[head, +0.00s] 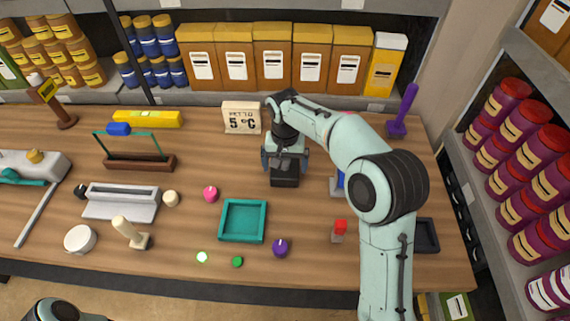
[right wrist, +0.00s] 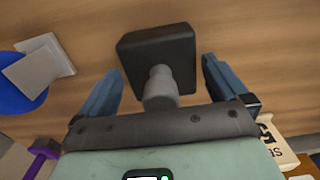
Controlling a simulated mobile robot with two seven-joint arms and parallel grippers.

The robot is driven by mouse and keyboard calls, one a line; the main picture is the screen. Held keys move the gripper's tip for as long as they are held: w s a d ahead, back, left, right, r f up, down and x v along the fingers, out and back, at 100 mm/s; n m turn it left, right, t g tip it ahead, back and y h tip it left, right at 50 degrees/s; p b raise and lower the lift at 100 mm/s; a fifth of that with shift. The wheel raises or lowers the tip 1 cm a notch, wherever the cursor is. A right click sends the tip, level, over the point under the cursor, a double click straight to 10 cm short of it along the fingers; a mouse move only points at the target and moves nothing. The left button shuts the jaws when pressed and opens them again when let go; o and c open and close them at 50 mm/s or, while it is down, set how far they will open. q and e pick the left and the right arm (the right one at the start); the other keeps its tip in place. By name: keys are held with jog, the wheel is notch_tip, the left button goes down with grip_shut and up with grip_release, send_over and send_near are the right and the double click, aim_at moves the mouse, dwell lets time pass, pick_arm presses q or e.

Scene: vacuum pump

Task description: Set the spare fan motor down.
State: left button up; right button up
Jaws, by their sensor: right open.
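The spare fan motor looks to be the dark square block (head: 285,179) with a grey round stub, standing on the wooden table in front of the sign. In the right wrist view the motor (right wrist: 158,58) lies between the fingers, with a gap on each side. My right gripper (head: 285,163) points down over it, fingers open on either side and apart from it. The right gripper also shows in the right wrist view (right wrist: 162,85). The motor's upper part is hidden by the gripper in the head view. My left gripper is not in view.
A teal tray (head: 242,221) stands front left of the motor. A white sign (head: 241,117) is behind left, and a purple stand (head: 401,112) behind right. A red-topped block (head: 339,231) and purple knob (head: 281,247) stand nearer the front. Table around the motor is clear.

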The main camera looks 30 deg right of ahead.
notch_tip(320, 180, up, 12)
jog(key=shift+f+p, duration=0.25)
jog(key=shift+p, duration=0.8)
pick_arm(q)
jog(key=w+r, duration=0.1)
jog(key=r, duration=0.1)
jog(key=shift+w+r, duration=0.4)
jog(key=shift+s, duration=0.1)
pick_arm(e)
jog(key=shift+f, duration=0.1)
